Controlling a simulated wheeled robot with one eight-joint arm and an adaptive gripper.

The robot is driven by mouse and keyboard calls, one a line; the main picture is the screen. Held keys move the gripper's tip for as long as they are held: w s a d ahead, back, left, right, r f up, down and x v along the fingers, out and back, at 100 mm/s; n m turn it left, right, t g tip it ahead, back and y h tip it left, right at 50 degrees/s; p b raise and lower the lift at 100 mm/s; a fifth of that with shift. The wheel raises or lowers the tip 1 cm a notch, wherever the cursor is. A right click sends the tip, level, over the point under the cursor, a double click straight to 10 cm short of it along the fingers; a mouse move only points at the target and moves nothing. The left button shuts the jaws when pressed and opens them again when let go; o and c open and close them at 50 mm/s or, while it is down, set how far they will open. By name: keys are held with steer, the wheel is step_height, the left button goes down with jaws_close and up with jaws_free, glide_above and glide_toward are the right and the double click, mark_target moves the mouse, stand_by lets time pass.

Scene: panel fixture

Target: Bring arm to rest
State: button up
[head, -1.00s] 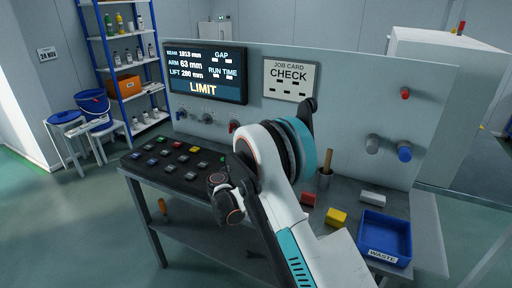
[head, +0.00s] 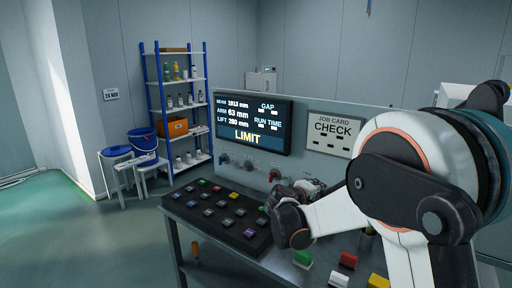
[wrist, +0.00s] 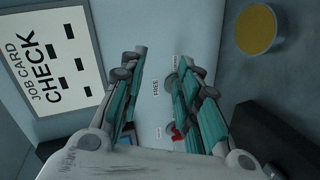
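My arm reaches in from the right of the head view and bends back toward the panel. My gripper (head: 308,187) is small and partly hidden there, just in front of the panel's lower part and above the bench. In the wrist view my gripper (wrist: 157,85) has its two teal fingers apart, with nothing held between them. Past the fingers are the pale panel, a "FREE" label (wrist: 156,87) and a small red part (wrist: 177,135). I cannot tell how near the fingertips are to the panel.
The panel carries a screen (head: 252,124) reading "LIMIT" and a job card (head: 333,133) reading "CHECK". A black button board (head: 215,215) lies on the bench.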

steer(key=s+d+r+m+g+y, duration=0.2)
steer(key=s+r, duration=0.1)
steer(key=s, duration=0.7)
steer(key=s+d+r+m+g+y, duration=0.1)
steer(key=s+d+r+m+y, duration=0.15)
steer(key=s, duration=0.85)
steer(key=s+a+f+m+y, duration=0.1)
steer(key=s+a+f+y, duration=0.1)
steer(key=s, duration=0.8)
steer(key=s+a+f+m+g+y, duration=0.1)
steer(key=s+a+f+m+y, duration=0.1)
steer(key=s, duration=0.9)
steer(key=shift+s+a+f, duration=0.3)
steer(key=shift+a+f, duration=0.05)
steer(key=shift+a, duration=0.4)
